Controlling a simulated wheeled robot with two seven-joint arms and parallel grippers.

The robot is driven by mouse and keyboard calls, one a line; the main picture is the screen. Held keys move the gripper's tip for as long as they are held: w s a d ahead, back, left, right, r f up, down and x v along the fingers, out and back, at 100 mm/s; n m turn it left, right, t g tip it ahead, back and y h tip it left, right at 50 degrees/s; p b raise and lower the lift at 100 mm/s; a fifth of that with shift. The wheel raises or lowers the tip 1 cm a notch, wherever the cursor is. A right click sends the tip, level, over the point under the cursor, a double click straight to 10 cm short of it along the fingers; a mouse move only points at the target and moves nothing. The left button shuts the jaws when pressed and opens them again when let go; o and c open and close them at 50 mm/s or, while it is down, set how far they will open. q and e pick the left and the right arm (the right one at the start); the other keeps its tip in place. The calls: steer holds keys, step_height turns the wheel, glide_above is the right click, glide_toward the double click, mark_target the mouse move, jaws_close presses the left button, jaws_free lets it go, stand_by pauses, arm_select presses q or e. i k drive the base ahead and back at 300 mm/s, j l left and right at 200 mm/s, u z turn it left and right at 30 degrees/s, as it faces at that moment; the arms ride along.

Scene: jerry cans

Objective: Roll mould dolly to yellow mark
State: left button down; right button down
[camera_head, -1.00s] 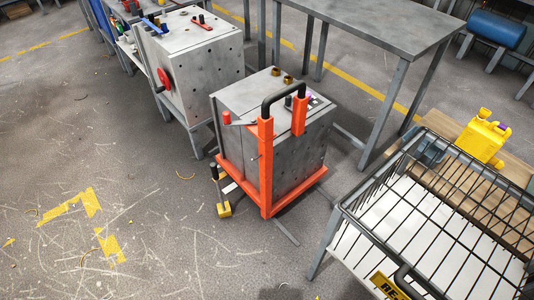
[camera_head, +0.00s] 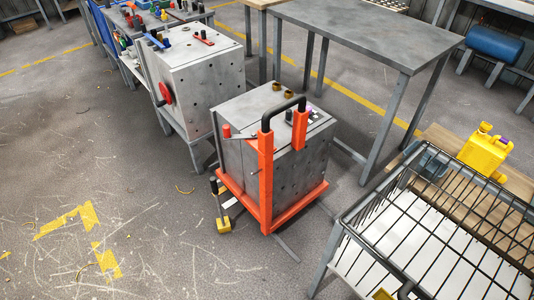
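The mould dolly (camera_head: 265,215) is an orange frame with an upright handle that has a black grip bar (camera_head: 284,108). It carries a grey metal mould block (camera_head: 292,165) and stands on the floor in the middle of the view. The yellow mark (camera_head: 85,235) is a set of worn corner-shaped strips painted on the floor at the lower left, with bare floor between it and the dolly. A small yellow-footed lever (camera_head: 223,222) with a black grip stands at the dolly's left side. Neither of my grippers shows in the head view.
A grey machine block with a red handwheel (camera_head: 165,87) stands behind left. A grey table (camera_head: 365,35) is behind right. A wire basket (camera_head: 440,220) fills the lower right, with a yellow jerry can (camera_head: 484,150) beyond it. The scratched floor at left is open.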

mark_target(276, 175)
steer(key=j+z, duration=0.1)
steer(key=z, duration=0.3)
steer(key=i+j+z, duration=0.1)
steer(key=z, duration=0.35)
steer(key=j+z, duration=0.2)
steer(key=z, duration=0.2)
steer(key=j+z, duration=0.25)
steer(key=j, duration=0.25)
steer(key=j+z, duration=0.25)
steer(key=j, duration=0.2)
steer(key=k+j+z, duration=0.25)
steer(key=j, duration=0.2)
steer(key=j+z, duration=0.25)
steer(key=j, duration=0.2)
steer(key=k+j, duration=0.15)
steer(key=j, duration=0.25)
steer(key=k+j, duration=0.15)
steer(key=j, duration=0.2)
steer(key=k+j, duration=0.15)
steer(key=j, duration=0.25)
steer(key=k+j, duration=0.1)
steer(key=j, duration=0.3)
steer(key=k+j+z, duration=0.1)
steer(key=j, duration=0.3)
steer(key=k, duration=0.05)
